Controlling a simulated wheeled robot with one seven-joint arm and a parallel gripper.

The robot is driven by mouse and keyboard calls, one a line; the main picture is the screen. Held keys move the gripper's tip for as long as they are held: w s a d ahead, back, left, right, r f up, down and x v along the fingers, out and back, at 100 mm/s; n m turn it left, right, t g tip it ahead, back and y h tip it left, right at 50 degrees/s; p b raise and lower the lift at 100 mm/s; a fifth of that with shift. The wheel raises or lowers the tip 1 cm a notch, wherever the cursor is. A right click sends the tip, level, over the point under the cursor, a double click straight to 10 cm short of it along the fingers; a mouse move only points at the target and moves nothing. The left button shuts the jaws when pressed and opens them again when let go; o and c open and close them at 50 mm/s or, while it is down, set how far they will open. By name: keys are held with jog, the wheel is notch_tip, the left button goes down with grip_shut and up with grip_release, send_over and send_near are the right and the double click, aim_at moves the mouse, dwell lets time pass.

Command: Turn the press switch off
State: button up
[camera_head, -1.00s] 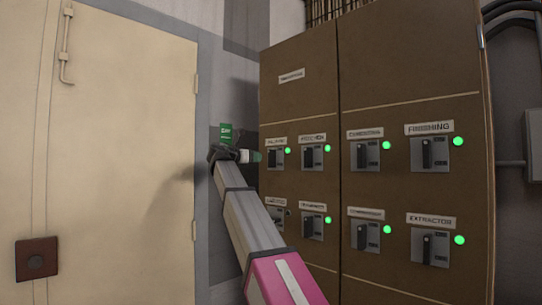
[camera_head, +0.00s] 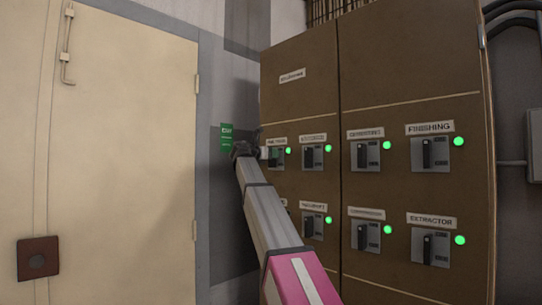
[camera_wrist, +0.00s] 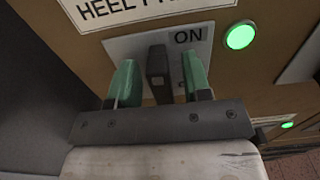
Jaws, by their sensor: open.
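A black switch lever (camera_wrist: 157,68) stands upright on a grey plate (camera_wrist: 120,45) marked "ON", under a label (camera_wrist: 140,10) whose visible part begins "HEEL P". A lit green lamp (camera_wrist: 240,36) sits to the right of the plate. My gripper (camera_wrist: 160,75) is open, its green fingers on either side of the lever, with a gap visible on both sides.
Close by on the right is another switch (camera_head: 313,156) with a lit lamp. Several more labelled switches with green lamps fill two rows. A green sign (camera_head: 227,137) is on the wall at left, beside a cream door (camera_head: 120,150).

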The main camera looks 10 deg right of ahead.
aim_at(280, 159)
grip_shut()
jog(key=shift+d+m, duration=0.1)
jog(key=shift+m, duration=0.2)
jog(key=shift+s+d+f+m, duration=0.2)
jog(key=shift+s+f+m, duration=0.15)
jog(key=shift+m, duration=2.5)
jog(key=shift+s+d+f+m, duration=0.25)
jog(key=shift+f+m, duration=0.15)
jog(key=shift+m, duration=2.5)
jog(key=shift+s+d+f+m, duration=0.15)
jog(key=shift+s+f+m, duration=0.2)
jog(key=shift+m, duration=2.5)
grip_release()
